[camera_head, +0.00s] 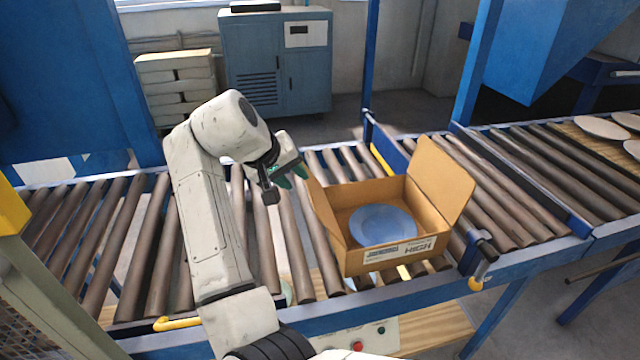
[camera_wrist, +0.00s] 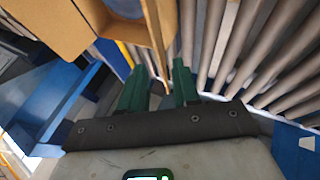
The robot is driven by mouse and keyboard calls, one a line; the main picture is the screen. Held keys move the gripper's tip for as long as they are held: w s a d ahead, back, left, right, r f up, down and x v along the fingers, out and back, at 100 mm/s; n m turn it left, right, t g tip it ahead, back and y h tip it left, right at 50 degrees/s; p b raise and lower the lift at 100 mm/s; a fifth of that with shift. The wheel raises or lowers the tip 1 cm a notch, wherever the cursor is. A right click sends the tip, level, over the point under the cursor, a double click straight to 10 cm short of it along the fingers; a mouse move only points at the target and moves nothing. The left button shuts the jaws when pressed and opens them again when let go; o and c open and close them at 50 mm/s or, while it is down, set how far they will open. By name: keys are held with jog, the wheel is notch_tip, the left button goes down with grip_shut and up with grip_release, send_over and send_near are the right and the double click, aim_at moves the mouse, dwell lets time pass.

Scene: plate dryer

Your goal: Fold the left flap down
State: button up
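An open cardboard box (camera_head: 430,246) stands on the roller conveyor with a blue plate (camera_head: 382,225) inside. Its left flap (camera_head: 322,208) stands up and leans outward to the left. Its right flap (camera_head: 442,180) also stands up, leaning right. My gripper (camera_head: 292,176) is at the upper end of the left flap, its green fingers beside the flap's top edge. In the wrist view the fingers of my gripper (camera_wrist: 161,82) are apart. The left flap (camera_wrist: 157,40) shows edge-on there, its end reaching between or just beyond the fingertips; I cannot tell whether they touch it.
The conveyor rollers (camera_head: 150,250) to the left of the box are bare. A blue post (camera_head: 370,60) and rail stand behind the box. Plates (camera_head: 602,127) lie on the conveyor at the far right. A blue cabinet (camera_head: 278,65) stands at the back.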

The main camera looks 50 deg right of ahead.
aim_at(312, 188)
jog(key=p+x, duration=0.1)
jog(key=x, duration=0.9)
jog(key=shift+w+d+f, duration=0.1)
jog(key=shift+d+f, duration=0.05)
jog(key=shift+d, duration=0.25)
grip_shut()
dwell(1.0)
